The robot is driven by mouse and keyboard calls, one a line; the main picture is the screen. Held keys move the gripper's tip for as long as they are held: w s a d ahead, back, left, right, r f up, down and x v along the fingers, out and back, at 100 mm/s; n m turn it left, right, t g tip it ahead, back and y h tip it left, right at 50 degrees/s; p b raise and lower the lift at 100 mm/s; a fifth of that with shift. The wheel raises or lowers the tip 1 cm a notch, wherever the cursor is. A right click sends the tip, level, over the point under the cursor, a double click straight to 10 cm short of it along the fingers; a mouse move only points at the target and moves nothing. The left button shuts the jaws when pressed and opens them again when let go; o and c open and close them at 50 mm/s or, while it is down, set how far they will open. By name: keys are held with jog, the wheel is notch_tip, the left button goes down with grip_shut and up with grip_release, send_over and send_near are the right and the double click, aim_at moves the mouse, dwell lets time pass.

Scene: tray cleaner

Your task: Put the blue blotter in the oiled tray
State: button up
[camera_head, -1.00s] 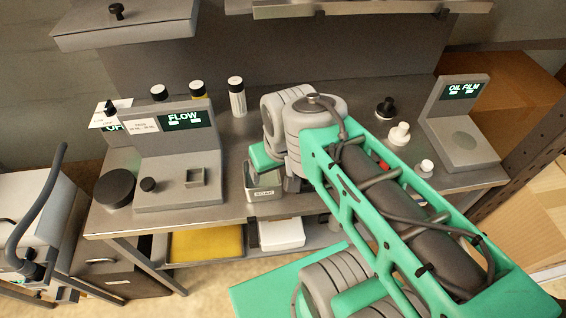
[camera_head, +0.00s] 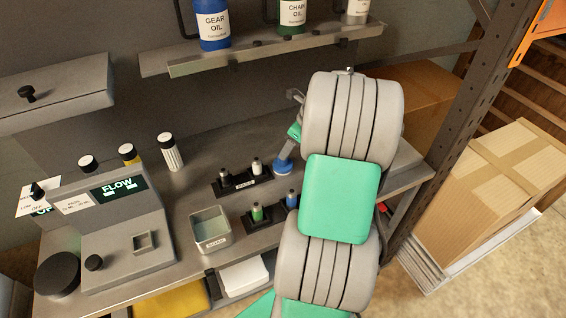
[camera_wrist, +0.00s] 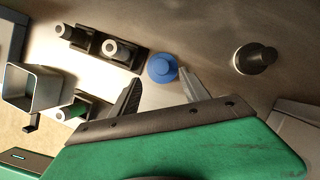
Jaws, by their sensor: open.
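The blue blotter (camera_wrist: 161,68) is a round blue piece with a small raised knob, standing on the metal bench in the wrist view. It also shows in the head view (camera_head: 283,168), beside the black rack. My gripper (camera_wrist: 161,78) is open, with its fingers on either side of the blotter's near edge; whether they touch it I cannot tell. In the head view my arm hides most of the gripper. A small open metal tray (camera_head: 210,247) with a label stands left of the racks; it also shows in the wrist view (camera_wrist: 38,102). Whether it is oiled I cannot tell.
A black rack (camera_head: 240,184) with small bottles stands just left of the blotter. Green and blue bottles (camera_head: 292,199) stand in front. A black knob on a pale base (camera_wrist: 255,58) stands to the right. The FLOW device (camera_head: 120,240) is at left. A shelf (camera_head: 270,50) overhangs the back.

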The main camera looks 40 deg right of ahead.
jog(key=p+x, duration=0.1)
jog(key=x, duration=0.6)
jog(key=shift+w, duration=0.2)
grip_shut()
